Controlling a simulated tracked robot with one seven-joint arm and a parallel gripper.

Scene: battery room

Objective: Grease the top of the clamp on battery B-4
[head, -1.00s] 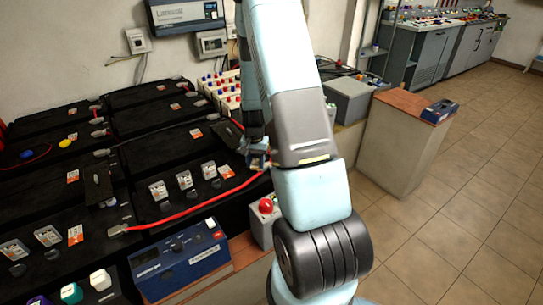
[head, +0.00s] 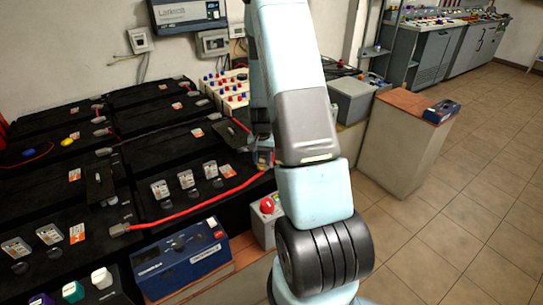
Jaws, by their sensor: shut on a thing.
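Black batteries (head: 55,190) fill the left of the head view, with orange-and-white labels too small to read, so I cannot tell which one is B-4. A red cable (head: 200,205) runs from a grey end piece (head: 119,229) at the front left, over the front batteries, to beside my wrist. My gripper (head: 262,158) is low over the right edge of the batteries, partly hidden by my arm. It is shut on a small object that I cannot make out. I cannot tell whether it touches a clamp.
A blue instrument box (head: 180,262) stands in front of the batteries, beside a grey box with a red button (head: 267,206). A white tray of red and blue caps (head: 228,92) is behind. A wood-topped cabinet (head: 403,140) stands right. The tiled floor at right is clear.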

